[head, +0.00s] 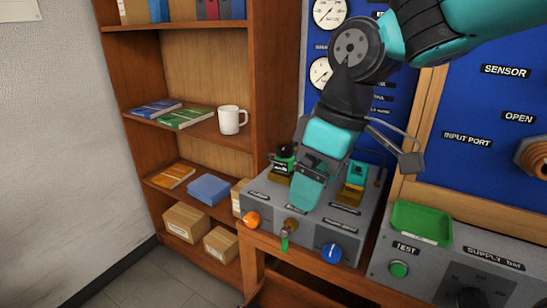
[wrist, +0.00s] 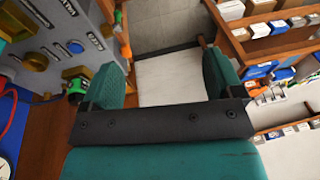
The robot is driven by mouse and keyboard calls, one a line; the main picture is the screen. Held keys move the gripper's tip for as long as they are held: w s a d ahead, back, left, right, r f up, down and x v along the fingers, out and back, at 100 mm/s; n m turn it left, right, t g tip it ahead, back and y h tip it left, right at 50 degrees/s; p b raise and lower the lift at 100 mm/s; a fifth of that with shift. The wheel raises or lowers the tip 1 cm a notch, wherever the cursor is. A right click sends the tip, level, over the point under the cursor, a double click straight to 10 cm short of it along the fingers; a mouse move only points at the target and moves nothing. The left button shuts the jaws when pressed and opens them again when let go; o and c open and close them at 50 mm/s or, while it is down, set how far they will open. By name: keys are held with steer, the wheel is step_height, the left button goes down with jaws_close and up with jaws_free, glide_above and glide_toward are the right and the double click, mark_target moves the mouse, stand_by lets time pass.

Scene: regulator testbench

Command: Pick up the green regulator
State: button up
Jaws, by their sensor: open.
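The green regulator (head: 284,158) is a small green and black part on a brass mount at the back left of the grey testbench box (head: 322,228). In the wrist view the green regulator (wrist: 76,88) shows at the left, outside the jaws and beside the left finger. My gripper (head: 306,192) hangs over the box, to the right of and nearer the camera than the regulator. In the wrist view my gripper (wrist: 168,72) has its fingers wide apart with nothing between them, only floor beyond.
A teal part (head: 356,172) stands on another brass mount at the box's right. An orange knob (head: 251,220), a green-tipped lever (head: 284,243) and a blue knob (head: 331,252) stick out in front. A green tray (head: 421,222) sits on the test unit at right. A shelf (head: 190,125) stands left.

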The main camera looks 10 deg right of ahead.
steer(key=w+d+r+n+h+p, duration=0.1)
steer(key=w+r+n+p, duration=0.15)
steer(key=w, duration=0.65)
steer(key=w+r+n+h+p, duration=0.1)
steer(key=w+r+p, duration=0.15)
steer(key=w, duration=0.75)
steer(key=n+p, duration=0.2)
steer(key=n, duration=0.1)
glide_toward(284, 147)
steer(key=shift+h, duration=0.4)
steer(key=f+p, duration=0.1)
steer(key=f, duration=0.4)
steer(key=w+f+p, duration=0.1)
steer(key=f, duration=0.1)
steer(key=shift+a+f+p, duration=0.2)
steer(key=shift+a+p, duration=0.1)
steer(key=shift+p, duration=0.05)
steer(key=shift+s+a+f+p, duration=0.15)
steer(key=shift+f+p, duration=0.55)
steer(key=shift+f, duration=0.65)
steer(key=shift+s+d+f+p, duration=0.15)
steer(key=shift+f+p, duration=0.55)
steer(key=shift+f, duration=0.7)
steer(key=shift+a, duration=0.1)
steer(key=c, duration=1.3)
steer(key=shift+r, duration=0.1)
steer(key=shift+c, duration=0.3)
steer(key=shift+r, duration=0.1)
